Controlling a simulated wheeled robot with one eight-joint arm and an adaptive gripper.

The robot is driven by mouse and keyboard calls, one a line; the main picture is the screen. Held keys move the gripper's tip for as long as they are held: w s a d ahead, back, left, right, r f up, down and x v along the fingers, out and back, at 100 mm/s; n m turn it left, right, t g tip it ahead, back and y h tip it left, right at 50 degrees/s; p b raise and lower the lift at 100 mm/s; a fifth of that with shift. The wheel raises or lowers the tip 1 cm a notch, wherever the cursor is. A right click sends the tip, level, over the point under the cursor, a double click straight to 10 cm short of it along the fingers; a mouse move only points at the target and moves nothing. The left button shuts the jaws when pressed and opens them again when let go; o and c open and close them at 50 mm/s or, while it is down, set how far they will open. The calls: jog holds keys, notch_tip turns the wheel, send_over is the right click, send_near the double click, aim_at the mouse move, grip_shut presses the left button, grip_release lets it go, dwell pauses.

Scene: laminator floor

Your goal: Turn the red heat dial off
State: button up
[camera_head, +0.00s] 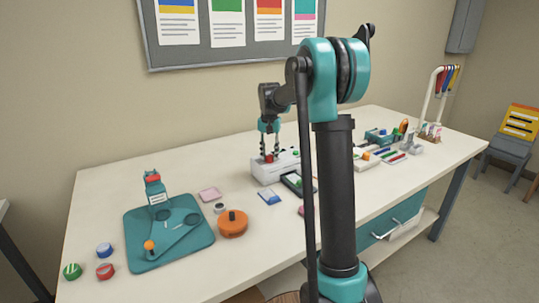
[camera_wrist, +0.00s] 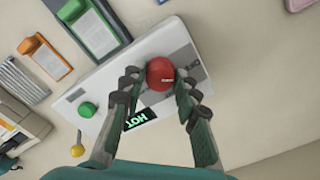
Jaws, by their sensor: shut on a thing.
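The red heat dial (camera_wrist: 160,74) sits on the top of the white laminator (camera_wrist: 112,82), near one end. My gripper (camera_wrist: 154,84) is above the laminator in the wrist view, with its two fingers on either side of the dial and shut on it. A green knob (camera_wrist: 87,109) is farther along the same panel. In the head view the gripper (camera_head: 269,155) reaches down onto the dial at the left end of the laminator (camera_head: 266,171). The dial's pointer mark is too small to read.
Green (camera_wrist: 97,33) and orange (camera_wrist: 42,55) holders lie close beside the laminator. A teal board (camera_head: 178,249) with a lever and an orange round container (camera_head: 233,223) stand to the left on the table.

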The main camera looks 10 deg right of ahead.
aim_at(270, 155)
jog(key=o, duration=1.2)
jog(key=shift+c, duration=0.2)
notch_tip(270, 155, up, 12)
